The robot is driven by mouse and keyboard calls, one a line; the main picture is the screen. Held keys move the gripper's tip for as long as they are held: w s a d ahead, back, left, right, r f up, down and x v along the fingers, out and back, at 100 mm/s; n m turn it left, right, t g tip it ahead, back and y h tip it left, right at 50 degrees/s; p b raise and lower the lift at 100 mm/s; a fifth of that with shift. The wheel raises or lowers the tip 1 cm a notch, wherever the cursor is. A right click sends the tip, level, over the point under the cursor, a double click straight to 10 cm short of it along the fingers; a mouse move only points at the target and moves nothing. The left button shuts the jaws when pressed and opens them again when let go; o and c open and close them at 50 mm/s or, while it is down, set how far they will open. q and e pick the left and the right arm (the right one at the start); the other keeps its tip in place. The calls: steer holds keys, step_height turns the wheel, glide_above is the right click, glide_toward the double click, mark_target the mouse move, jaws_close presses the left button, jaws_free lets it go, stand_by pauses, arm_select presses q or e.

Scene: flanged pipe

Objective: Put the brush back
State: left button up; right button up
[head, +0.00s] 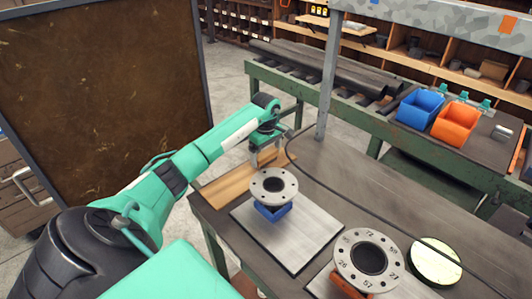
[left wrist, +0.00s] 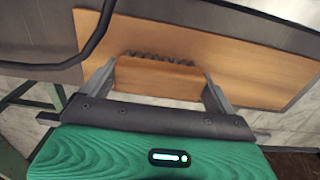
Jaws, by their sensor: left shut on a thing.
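My left gripper (head: 267,158) points down above a wooden board (head: 232,188) at the table's left back corner. In the left wrist view the gripper (left wrist: 160,88) is shut on the brush (left wrist: 158,76), a wooden block with a row of dark bristle tufts along its far edge. The wooden board (left wrist: 225,60) lies beyond and below the brush there. I cannot tell whether the brush touches the board. My right gripper is not in view.
A grey flange (head: 274,186) sits on a blue support on a metal plate (head: 300,237), close to the gripper. A numbered flange (head: 368,258) on an orange support stands at front right, beside a round yellowish disc (head: 434,262). A black cable (head: 300,172) crosses the table.

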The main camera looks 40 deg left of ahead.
mark_target(266, 153)
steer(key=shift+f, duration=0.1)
arm_select(q)
steer(key=o, duration=0.5)
steer(key=shift+f, duration=0.1)
steer(key=shift+c, duration=0.2)
steer(key=shift+o, duration=0.8)
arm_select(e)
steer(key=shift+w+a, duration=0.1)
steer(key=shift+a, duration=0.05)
arm_select(q)
steer(key=shift+r, duration=0.5)
step_height(266, 153, up, 5)
steer(key=shift+f+b, duration=0.1)
steer(key=shift+b, duration=0.75)
step_height(266, 153, up, 6)
steer(key=b, duration=0.1)
steer(key=shift+r, duration=0.25)
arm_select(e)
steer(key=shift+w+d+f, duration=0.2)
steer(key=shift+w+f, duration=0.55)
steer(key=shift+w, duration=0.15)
